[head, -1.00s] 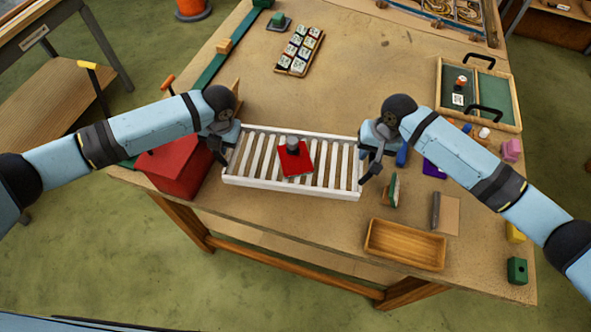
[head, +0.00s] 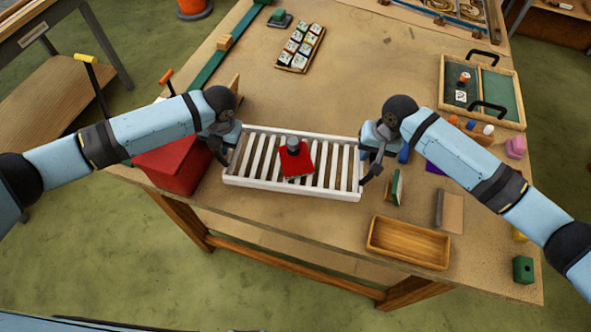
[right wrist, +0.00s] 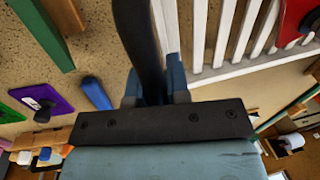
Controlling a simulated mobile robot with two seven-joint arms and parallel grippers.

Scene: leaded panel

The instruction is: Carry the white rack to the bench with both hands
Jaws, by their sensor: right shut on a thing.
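The white rack (head: 329,181), a slatted frame, shows level in the middle of the head view, over the near part of the bench (head: 330,100). A red square piece (head: 297,163) with a grey-topped object (head: 292,145) rides on its slats. My right gripper (head: 372,160) is at the rack's right end, shut on its dark handle; the right wrist view shows the fingers (right wrist: 155,90) around this handle (right wrist: 135,40). My left gripper (head: 222,148) is at the left end and appears closed on the handle there. The gap beneath the rack is hard to judge.
A red box (head: 172,165) stands close left of the rack. A small upright green-and-tan piece (head: 397,187) and a wooden tray (head: 408,243) lie to the right and front. A partitioned case (head: 455,80) and a tile tray (head: 300,48) sit farther back. The bench's middle is clear.

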